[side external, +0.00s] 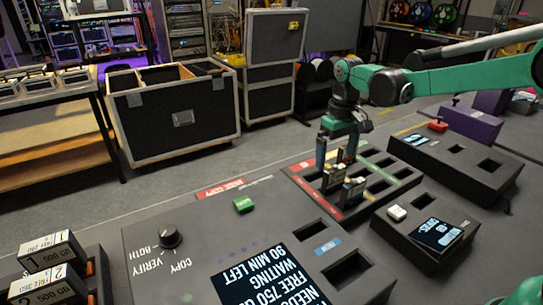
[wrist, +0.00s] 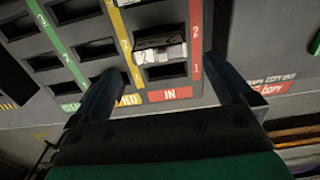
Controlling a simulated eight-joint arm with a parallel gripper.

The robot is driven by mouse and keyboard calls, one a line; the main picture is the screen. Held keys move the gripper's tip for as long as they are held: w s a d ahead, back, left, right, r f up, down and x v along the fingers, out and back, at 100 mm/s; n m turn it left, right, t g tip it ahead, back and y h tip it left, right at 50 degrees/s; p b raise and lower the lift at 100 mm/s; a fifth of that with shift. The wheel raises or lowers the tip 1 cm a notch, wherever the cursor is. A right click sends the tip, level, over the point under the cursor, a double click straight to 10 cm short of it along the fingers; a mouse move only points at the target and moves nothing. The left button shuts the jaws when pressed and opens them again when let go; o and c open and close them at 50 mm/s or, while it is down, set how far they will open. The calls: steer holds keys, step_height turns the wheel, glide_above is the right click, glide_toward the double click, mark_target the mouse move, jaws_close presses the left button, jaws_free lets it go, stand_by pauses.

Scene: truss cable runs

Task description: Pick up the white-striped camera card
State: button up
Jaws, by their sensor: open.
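My gripper (side external: 337,152) is open above the slotted card tray (side external: 304,178), its fingers pointing down. Dark cards with pale labels stand upright in the tray near the fingers; one card (side external: 354,190) is in front and another (side external: 333,178) is just behind it. In the wrist view, a card with a white band (wrist: 160,54) sits in the slot column between the yellow and red strips. It lies ahead of and between the open fingers (wrist: 168,88), with no visible contact.
A console with a screen (side external: 270,275) and a green button (side external: 243,205) is in front of the tray. Two labelled blocks (side external: 50,250) stand at lower left. A small screen box (side external: 436,234) and a dark slotted box (side external: 455,158) are on the right. Several tray slots are empty.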

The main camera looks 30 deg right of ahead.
mark_target(333, 172)
steer(key=shift+f, duration=2.8)
steer(key=c, duration=1.2)
steer(key=shift+r, duration=0.15)
